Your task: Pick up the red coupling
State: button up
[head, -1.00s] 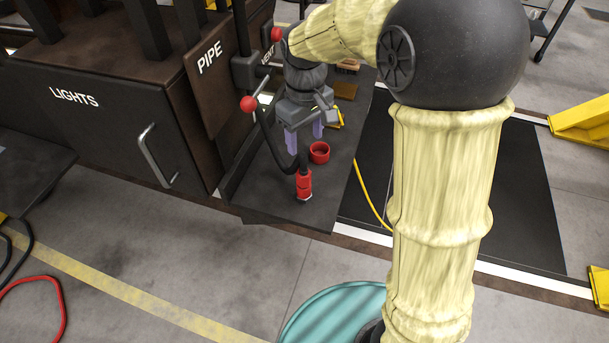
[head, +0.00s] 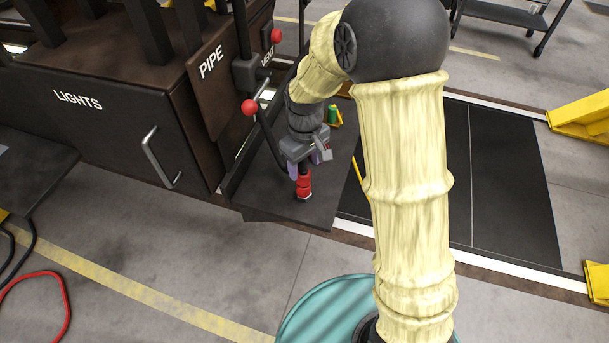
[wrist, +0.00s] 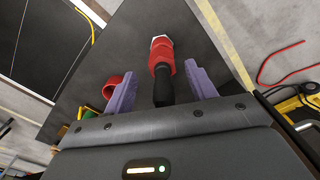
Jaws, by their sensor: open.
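The red coupling (head: 304,185) is on the end of a black hose, low over the dark shelf beside the brown car. In the wrist view the red coupling (wrist: 162,54) has a pale metal tip, and its black hose part (wrist: 163,88) lies between my fingers. My gripper (wrist: 160,82) is open, with one purple finger on each side; gaps show, so it does not grip. In the head view my gripper (head: 298,172) is just above the coupling and partly hides it and the hose.
A red ring (wrist: 112,85) lies on the shelf (wrist: 130,40) outside one finger. A green item (head: 332,114) with yellow beside it stands farther back on the shelf. The brown car body (head: 110,140) with red-knobbed levers (head: 250,106) stands close to the left.

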aim_at(304, 174)
jog(key=f, duration=0.1)
jog(key=f+p, duration=0.2)
jog(key=shift+a+f, duration=0.25)
jog(key=shift+f, duration=0.15)
jog(key=shift+s+d+f, duration=0.1)
jog(key=shift+f, duration=0.3)
jog(key=shift+c, duration=0.5)
jog(key=c, duration=1.1)
